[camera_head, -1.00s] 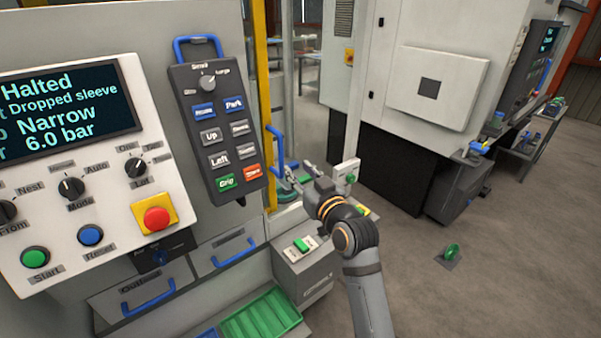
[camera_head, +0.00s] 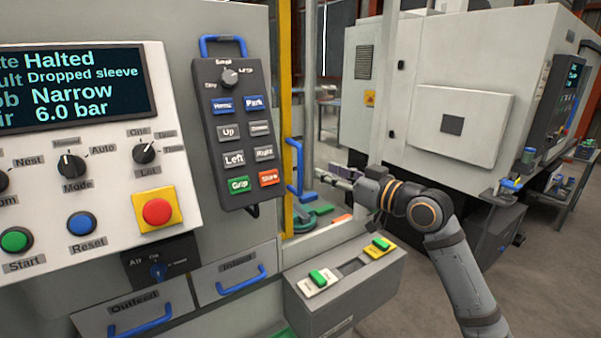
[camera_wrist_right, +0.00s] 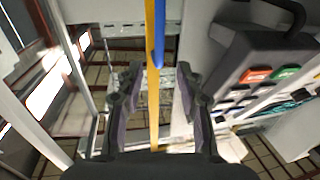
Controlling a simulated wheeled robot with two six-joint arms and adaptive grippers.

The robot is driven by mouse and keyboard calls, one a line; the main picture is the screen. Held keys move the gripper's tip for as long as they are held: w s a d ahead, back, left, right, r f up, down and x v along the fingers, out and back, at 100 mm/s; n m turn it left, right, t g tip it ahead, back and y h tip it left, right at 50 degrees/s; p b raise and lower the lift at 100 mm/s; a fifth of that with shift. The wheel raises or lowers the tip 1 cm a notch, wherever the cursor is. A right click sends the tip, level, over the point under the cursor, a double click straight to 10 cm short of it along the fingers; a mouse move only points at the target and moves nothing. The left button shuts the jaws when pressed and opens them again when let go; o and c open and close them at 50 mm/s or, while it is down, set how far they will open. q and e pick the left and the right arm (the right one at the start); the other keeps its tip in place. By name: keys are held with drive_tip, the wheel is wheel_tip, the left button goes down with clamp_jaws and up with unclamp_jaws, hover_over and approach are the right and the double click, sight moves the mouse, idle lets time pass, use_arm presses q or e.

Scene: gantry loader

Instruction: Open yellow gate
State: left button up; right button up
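The gate's yellow upright (camera_head: 285,85) stands vertical just right of the control panel. Its blue handle (camera_head: 299,168) is fixed to its right side, at mid-height. My right gripper (camera_head: 322,174) is just right of the handle in the head view, pointing left toward it. In the right wrist view, its two fingers (camera_wrist_right: 158,78) are spread apart with nothing gripped. The yellow upright (camera_wrist_right: 151,100) and the blue handle (camera_wrist_right: 158,35) show in line with the gap between the fingers. I cannot tell the exact distance to the handle. My left gripper is not in view.
A dark pendant (camera_head: 238,135) with buttons hangs left of the gate. A large white machine (camera_head: 455,85) stands behind on the right. Open floor lies between.

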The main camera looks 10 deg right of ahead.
sight(301, 162)
drive_tip(key=p+x, duration=0.3)
drive_tip(key=x, duration=0.7)
drive_tip(key=shift+w+a+p, duration=0.1)
drive_tip(key=shift+w+p, duration=0.2)
drive_tip(key=shift+p, duration=0.05)
clamp_jaws()
drive_tip(key=shift+a, duration=0.15)
